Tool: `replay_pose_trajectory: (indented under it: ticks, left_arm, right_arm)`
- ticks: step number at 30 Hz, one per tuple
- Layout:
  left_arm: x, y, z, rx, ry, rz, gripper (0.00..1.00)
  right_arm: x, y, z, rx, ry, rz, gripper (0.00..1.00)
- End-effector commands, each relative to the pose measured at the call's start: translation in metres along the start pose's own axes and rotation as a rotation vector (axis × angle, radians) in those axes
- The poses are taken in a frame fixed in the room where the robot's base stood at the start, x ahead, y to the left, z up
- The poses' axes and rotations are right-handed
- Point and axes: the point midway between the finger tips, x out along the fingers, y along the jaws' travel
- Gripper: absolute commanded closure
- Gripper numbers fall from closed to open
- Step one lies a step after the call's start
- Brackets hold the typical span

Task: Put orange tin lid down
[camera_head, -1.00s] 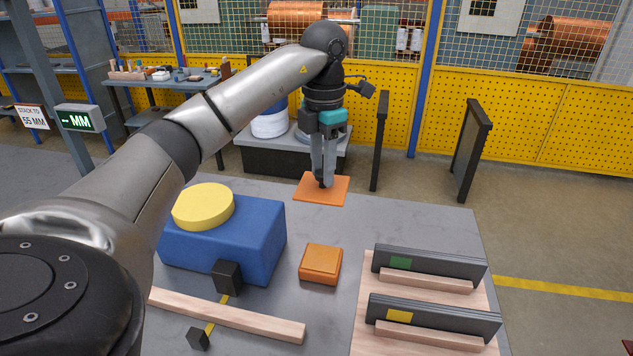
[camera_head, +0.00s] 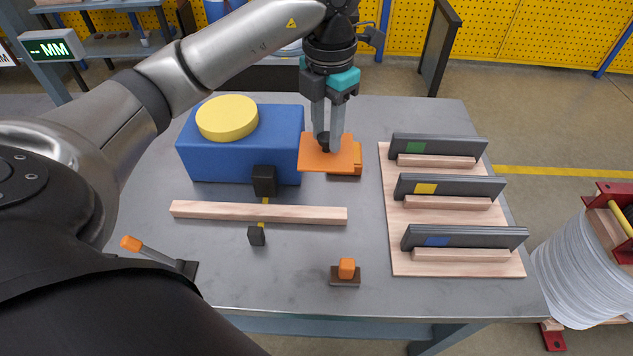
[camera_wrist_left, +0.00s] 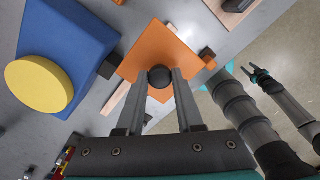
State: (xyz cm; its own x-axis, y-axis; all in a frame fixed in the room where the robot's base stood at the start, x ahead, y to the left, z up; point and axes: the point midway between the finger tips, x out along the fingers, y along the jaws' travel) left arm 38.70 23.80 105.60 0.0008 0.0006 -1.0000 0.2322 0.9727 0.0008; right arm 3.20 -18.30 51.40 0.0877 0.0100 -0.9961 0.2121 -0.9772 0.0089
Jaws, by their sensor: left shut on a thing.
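My left gripper (camera_head: 328,142) is shut on the black knob of the orange tin lid (camera_head: 313,162), a flat orange square plate. In the left wrist view the lid (camera_wrist_left: 150,45) hangs below the fingers (camera_wrist_left: 160,84), with the round black knob (camera_wrist_left: 160,77) between them. The orange tin (camera_head: 357,158) is mostly hidden behind the lid in the head view; only its right edge shows. I cannot tell whether lid and tin touch. My right gripper (camera_wrist_left: 253,73) looks open and empty at the right of the left wrist view.
A blue box (camera_head: 205,160) with a yellow disc (camera_head: 227,118) stands just left of the lid. A wooden strip (camera_head: 258,213) lies in front. A wooden rack (camera_head: 398,235) with dark plates stands right. An orange-topped piece (camera_head: 346,272) sits near the front edge; table around it is clear.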

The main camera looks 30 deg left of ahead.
Motion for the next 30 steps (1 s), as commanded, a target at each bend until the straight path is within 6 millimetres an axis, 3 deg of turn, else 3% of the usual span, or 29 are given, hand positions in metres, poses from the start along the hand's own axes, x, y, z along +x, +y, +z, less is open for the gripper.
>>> replay_pose_trajectory:
  ticks: [1, 3, 12, 22, 30]
  left_arm:
    - [0.018, -0.001, -0.001, 0.001, 0.007, -0.003, 1.0]
    - [0.037, -0.001, -0.002, 0.0, 0.007, -0.003, 1.0]
    - [0.112, 0.0, -0.001, 0.0, 0.004, -0.001, 1.0]
    - [0.141, 0.0, 0.0, 0.001, 0.002, -0.001, 1.0]
    - [0.176, 0.0, 0.0, 0.002, 0.002, -0.001, 1.0]
  right_arm:
    - [0.005, 0.004, -0.004, -0.002, 0.007, 0.006, 0.5]
    - [0.008, 0.008, -0.006, -0.003, 0.012, 0.01, 0.5]
    - [0.018, 0.01, -0.004, -0.002, 0.01, 0.013, 0.5]
    - [0.022, 0.008, 0.002, -0.002, 0.002, 0.011, 0.5]
    - [0.028, 0.004, 0.002, 0.0, 0.002, 0.005, 0.5]
